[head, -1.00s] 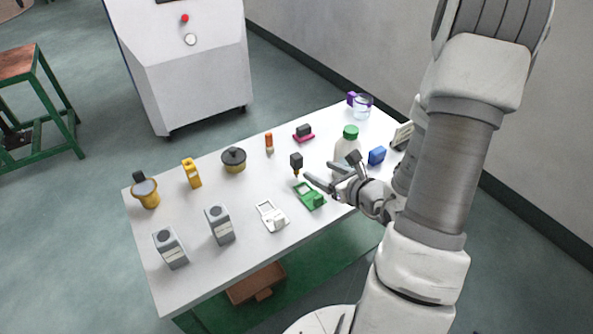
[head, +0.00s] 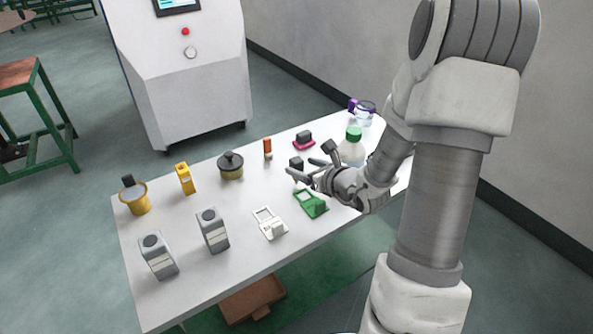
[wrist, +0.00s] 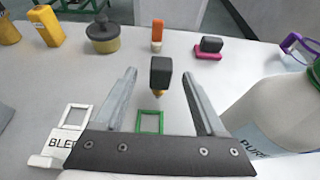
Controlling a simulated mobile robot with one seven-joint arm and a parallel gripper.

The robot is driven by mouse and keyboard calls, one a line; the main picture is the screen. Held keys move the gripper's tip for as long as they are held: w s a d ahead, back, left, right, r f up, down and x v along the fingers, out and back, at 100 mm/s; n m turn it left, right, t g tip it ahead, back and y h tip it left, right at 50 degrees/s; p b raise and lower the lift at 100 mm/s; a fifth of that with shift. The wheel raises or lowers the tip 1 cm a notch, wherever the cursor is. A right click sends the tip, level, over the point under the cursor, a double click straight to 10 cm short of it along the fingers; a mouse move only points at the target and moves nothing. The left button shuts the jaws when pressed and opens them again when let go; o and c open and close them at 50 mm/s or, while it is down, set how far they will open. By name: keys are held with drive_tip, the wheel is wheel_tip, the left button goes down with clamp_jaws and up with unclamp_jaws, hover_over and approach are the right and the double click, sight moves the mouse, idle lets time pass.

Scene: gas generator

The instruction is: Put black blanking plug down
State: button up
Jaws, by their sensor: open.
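The black plug (head: 296,163) is a dark block with a small yellow-orange tip below it. In the wrist view the black plug (wrist: 160,73) stands upright, between the fingertips or just beyond them; I cannot tell which. No finger visibly touches it. My gripper (head: 302,169) is open, low over the table, and partly hides the plug in the head view. In the wrist view my gripper (wrist: 159,74) shows its two fingers spread wide apart, with a gap on each side of the plug.
The white table (head: 190,270) holds a green holder (head: 311,204), a white holder (head: 268,223), a green-capped bottle (head: 352,148) close right of my gripper, an orange plug (head: 267,148), a dark block on a pink base (head: 303,141), and grey boxes (head: 212,230).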

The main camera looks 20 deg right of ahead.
sight(300, 165)
drive_tip(key=b+x, duration=0.1)
drive_tip(key=x, duration=0.3)
drive_tip(key=shift+w+f, duration=0.1)
drive_tip(key=shift+f, duration=0.05)
clamp_jaws()
